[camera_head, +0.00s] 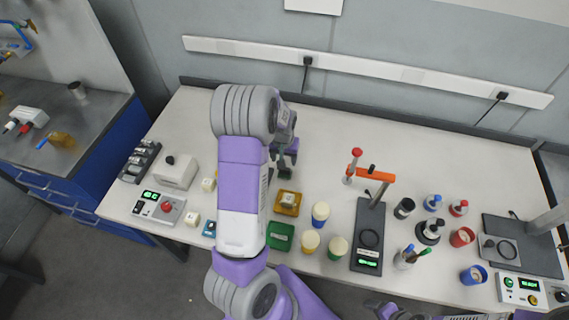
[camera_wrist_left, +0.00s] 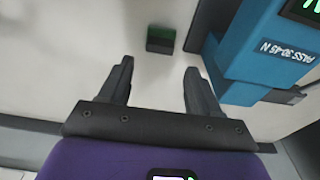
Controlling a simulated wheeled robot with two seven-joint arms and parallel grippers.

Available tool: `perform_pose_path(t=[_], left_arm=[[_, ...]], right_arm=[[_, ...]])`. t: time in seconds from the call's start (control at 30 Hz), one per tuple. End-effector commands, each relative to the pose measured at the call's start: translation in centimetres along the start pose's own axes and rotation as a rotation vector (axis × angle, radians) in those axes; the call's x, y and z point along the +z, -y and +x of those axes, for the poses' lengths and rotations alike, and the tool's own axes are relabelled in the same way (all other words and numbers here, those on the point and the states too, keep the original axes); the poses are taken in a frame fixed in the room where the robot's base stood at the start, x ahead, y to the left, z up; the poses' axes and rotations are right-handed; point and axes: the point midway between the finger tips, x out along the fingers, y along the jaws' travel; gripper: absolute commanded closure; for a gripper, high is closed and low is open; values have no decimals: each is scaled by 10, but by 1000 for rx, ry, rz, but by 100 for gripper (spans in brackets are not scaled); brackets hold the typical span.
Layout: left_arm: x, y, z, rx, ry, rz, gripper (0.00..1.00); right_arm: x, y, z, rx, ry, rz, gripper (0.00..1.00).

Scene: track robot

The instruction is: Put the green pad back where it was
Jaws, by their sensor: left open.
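A small block with a dark green face (camera_wrist_left: 161,39) lies on the pale table in the left wrist view, just beyond my fingertips. It seems to be the dark green piece (camera_head: 284,173) by my gripper in the head view. A flat green square (camera_head: 280,236) lies nearer the front edge; I cannot tell which one is the pad. My left gripper (camera_wrist_left: 158,66) is open and empty, one finger to each side of the block's line; it also shows in the head view (camera_head: 287,155). Part of my right arm shows at the bottom edge, its jaws unclear.
A blue tester (camera_wrist_left: 245,55) marked "PASS 30-45 N" stands close to the right finger. A yellow-brown square tray (camera_head: 287,202), several cups and a stand with an orange arm (camera_head: 372,174) are to the right. My left arm hides part of the table. The back of the table is clear.

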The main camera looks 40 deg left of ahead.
Motion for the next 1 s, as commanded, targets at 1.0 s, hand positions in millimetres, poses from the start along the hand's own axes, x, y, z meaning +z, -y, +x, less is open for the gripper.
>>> perform_pose_path(t=[1.0], left_arm=[[-3,0,-47,-1,1,1,37]], right_arm=[[1,9,-24,0,0,0,30]])
